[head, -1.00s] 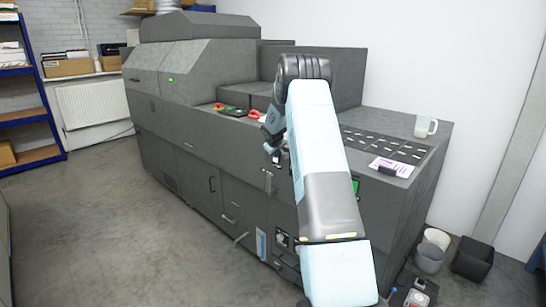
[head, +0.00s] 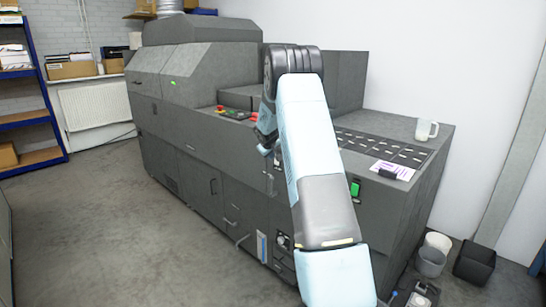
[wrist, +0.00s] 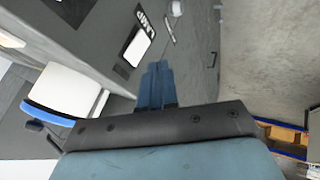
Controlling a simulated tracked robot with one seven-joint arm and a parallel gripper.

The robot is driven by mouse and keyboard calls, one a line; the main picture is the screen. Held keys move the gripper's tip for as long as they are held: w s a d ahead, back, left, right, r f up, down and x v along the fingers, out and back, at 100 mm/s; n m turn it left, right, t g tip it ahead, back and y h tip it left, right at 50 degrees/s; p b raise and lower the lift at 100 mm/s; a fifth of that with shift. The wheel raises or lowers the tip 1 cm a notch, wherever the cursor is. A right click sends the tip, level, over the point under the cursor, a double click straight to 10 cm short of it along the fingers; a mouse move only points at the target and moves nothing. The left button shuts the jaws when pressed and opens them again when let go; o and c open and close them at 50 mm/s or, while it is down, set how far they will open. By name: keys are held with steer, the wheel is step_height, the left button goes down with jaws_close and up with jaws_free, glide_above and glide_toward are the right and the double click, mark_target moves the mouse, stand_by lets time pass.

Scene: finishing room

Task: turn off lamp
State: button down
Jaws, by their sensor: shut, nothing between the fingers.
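No lamp that I can clearly identify shows. Small green lights glow on the large dark grey machine (head: 205,160): one (head: 173,84) on its upper left housing and a larger green panel (head: 355,188) on its front at right, just beside my arm. My gripper (head: 266,151) is by the machine's front near the middle, partly hidden by my arm. In the wrist view its blue fingers (wrist: 157,72) are closed together and empty. They point toward the machine's grey front, and contact cannot be told. A pale panel with dark marks (wrist: 137,47) lies left of the fingertips.
Red and green controls (head: 236,113) sit on the machine's ledge. A white mug (head: 426,130) and a paper sheet (head: 391,169) lie on its right top. Bins (head: 474,262) stand at lower right. Blue-framed shelving (head: 40,85) is at left. The floor in front is clear.

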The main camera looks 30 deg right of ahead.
steer(key=s+r, duration=0.4)
steer(key=r, duration=0.4)
steer(key=shift+s+a, duration=0.15)
steer(key=shift+a, duration=0.25)
steer(key=shift+r, duration=0.1)
steer(key=s+a+r+m+y, duration=0.1)
steer(key=s+a+r, duration=0.7)
steer(key=s, duration=0.3)
steer(key=s+a+r+m, duration=0.1)
steer(key=s+a+r, duration=0.65)
steer(key=s, duration=0.25)
steer(key=s+a+y, duration=0.1)
steer(key=s+a, duration=0.3)
steer(key=s, duration=0.6)
steer(key=s+a+f+y, duration=0.1)
steer(key=s+a, duration=0.3)
steer(key=s, duration=0.7)
steer(key=s+a+g+y, duration=0.1)
steer(key=s+a, duration=0.2)
steer(key=s, duration=0.7)
steer(key=shift+s+a+f, duration=0.2)
steer(key=shift+a, duration=0.2)
steer(key=c, duration=1.8)
jaws_free()
